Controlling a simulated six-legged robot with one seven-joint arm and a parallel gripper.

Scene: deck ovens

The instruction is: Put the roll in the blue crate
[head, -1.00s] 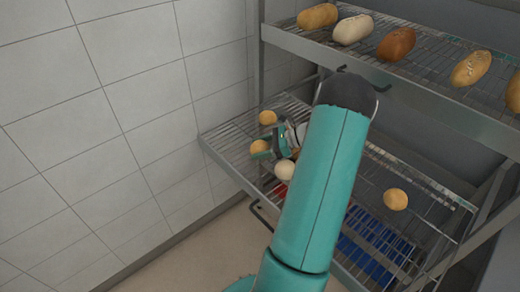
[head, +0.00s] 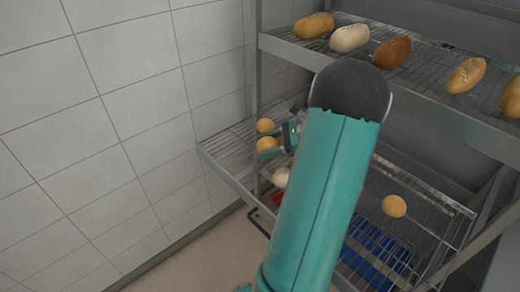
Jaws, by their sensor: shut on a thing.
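My gripper (head: 277,144) is shut on a golden roll (head: 266,144) at the left end of the lower wire shelf. The roll appears slightly raised off the shelf. My own arm hides part of the gripper. The blue crate (head: 375,258) is low at the right, below the wire shelf and partly seen through its bars. My arm covers its left side.
Other rolls sit on the lower shelf (head: 228,160): a golden one (head: 265,125) behind, a pale one (head: 281,178) in front and another golden one (head: 394,206) at right. Something red (head: 277,198) shows below. An upper shelf (head: 440,108) with several loaves overhangs. A tiled wall (head: 110,130) stands left.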

